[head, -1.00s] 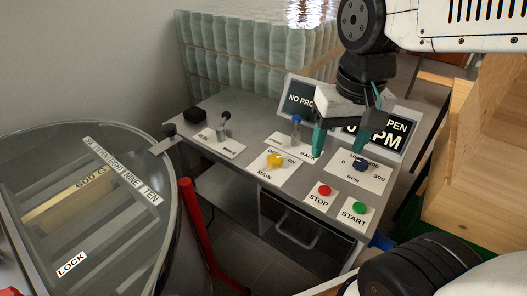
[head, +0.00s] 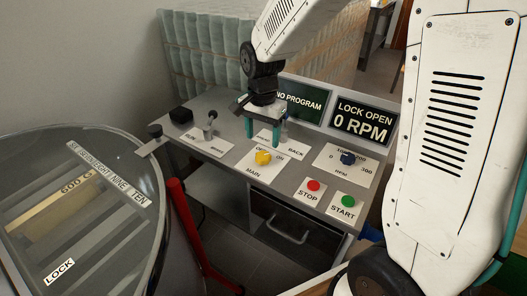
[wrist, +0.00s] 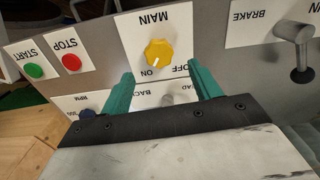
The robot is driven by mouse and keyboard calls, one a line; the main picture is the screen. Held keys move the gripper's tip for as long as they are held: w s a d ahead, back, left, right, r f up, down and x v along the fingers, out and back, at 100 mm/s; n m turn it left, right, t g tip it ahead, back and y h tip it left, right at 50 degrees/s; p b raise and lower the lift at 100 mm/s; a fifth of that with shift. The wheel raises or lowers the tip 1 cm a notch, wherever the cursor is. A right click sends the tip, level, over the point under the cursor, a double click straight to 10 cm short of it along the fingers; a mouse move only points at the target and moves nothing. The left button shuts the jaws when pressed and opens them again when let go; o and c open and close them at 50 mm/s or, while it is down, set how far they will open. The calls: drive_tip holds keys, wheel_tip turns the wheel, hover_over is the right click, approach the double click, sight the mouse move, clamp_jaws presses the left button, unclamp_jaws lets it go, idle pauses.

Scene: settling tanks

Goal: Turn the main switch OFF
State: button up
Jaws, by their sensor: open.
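The main switch is a yellow knob (head: 263,157) on a white plate marked MAIN, OFF and ON, on the grey control panel. It also shows in the wrist view (wrist: 158,53), upside down, where a small pale mark on the knob sits on the side towards ON. My gripper (head: 264,136) is open, with teal fingers pointing down just behind and above the knob. In the wrist view the fingers (wrist: 159,74) stand apart to either side of the knob, empty. I cannot tell their exact height above the panel.
A red STOP button (head: 314,186), a green START button (head: 348,201) and a dark blue RPM dial (head: 347,158) are to the right. A brake lever (head: 210,129) is to the left. Screens stand behind; one reads LOCK OPEN, 0 RPM (head: 363,121). A lidded round drum (head: 100,250) is at the left.

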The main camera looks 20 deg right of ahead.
sight(263, 155)
wheel_tip(263, 155, down, 6)
drive_tip(key=shift+f, duration=0.25)
